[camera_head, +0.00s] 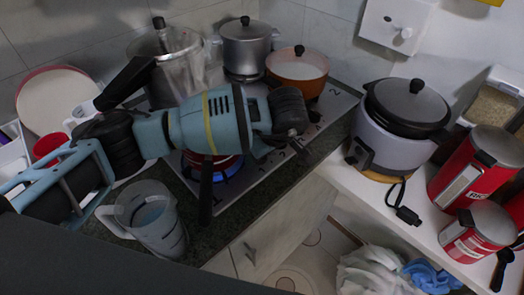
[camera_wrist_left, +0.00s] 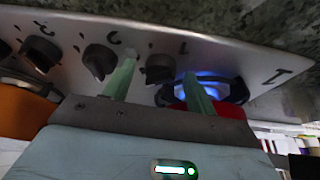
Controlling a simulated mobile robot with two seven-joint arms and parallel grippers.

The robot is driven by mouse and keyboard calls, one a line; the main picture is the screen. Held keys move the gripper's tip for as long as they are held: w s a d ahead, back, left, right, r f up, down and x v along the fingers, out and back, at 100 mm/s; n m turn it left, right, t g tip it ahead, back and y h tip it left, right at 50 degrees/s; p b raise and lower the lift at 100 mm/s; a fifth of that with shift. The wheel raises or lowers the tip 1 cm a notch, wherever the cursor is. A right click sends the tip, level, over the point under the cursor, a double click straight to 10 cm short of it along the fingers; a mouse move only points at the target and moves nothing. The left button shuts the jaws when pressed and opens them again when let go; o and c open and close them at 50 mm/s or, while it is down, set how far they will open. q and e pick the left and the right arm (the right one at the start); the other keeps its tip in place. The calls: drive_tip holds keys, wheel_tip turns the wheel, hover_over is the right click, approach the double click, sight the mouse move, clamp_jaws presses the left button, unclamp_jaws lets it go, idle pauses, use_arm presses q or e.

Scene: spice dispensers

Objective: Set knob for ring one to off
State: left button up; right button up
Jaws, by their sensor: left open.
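The hob (camera_head: 262,168) has a row of black knobs along its front edge. In the left wrist view the knob beside a printed "1" (camera_wrist_left: 160,68) sits between my left gripper's two green fingers (camera_wrist_left: 160,66). The fingers are apart; I cannot tell whether they touch the knob. In the head view my left gripper (camera_head: 297,143) reaches over the hob to its front edge, and my arm hides part of the hob. A blue flame (camera_head: 228,170) burns on the ring marked 1, also visible in the left wrist view (camera_wrist_left: 208,79). My right gripper is not in view.
A red pan with a black handle (camera_head: 206,190) is on the lit ring, under my arm. An orange pot (camera_head: 297,68) and a steel pot (camera_head: 246,45) stand behind. Another knob (camera_wrist_left: 100,60) is close to my left finger. A clear jug (camera_head: 152,220) stands at the front.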

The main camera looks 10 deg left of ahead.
use_arm(q)
drive_tip(key=c, duration=1)
drive_tip(key=n, duration=0.2)
drive_tip(key=n+g, duration=0.1)
drive_tip(key=shift+w+d+r+n+y+p, duration=0.1)
drive_tip(key=shift+w+n+y+p, duration=0.05)
drive_tip(key=shift+n+y+p, duration=0.25)
drive_tip(key=n+g, duration=0.1)
drive_tip(key=n, duration=0.3)
drive_tip(key=n+g, duration=0.1)
drive_tip(key=n, duration=0.1)
drive_tip(key=shift+w+g, duration=0.25)
drive_tip(key=shift+g, duration=0.05)
drive_tip(key=o, duration=1)
